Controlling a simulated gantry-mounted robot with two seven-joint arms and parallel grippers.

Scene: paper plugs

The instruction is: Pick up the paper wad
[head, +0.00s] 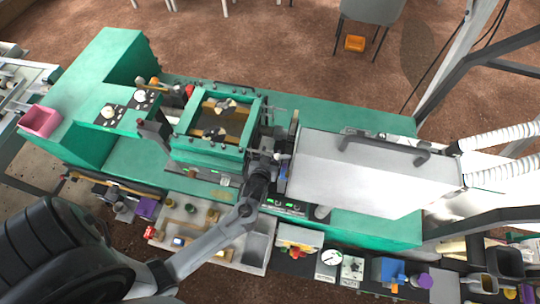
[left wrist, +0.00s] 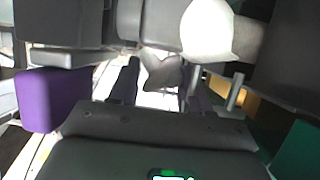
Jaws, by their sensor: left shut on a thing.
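In the left wrist view a small grey crumpled lump, which looks like the paper wad (left wrist: 163,70), sits between the two fingers of my left gripper (left wrist: 160,84). The gripper is shut on it. In the head view my left gripper (head: 281,158) is at the middle of the green machine, by the left end of the large grey cover. The wad cannot be made out there. My right gripper is not in view.
The green machine (head: 360,228) carries the grey cover (head: 375,170) right of my gripper and a clamp frame (head: 220,118) left of it. A smooth white rounded part (left wrist: 207,30) is close beyond the wad. A purple block (left wrist: 50,98) is at left. A pink bin (head: 40,121) stands far left.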

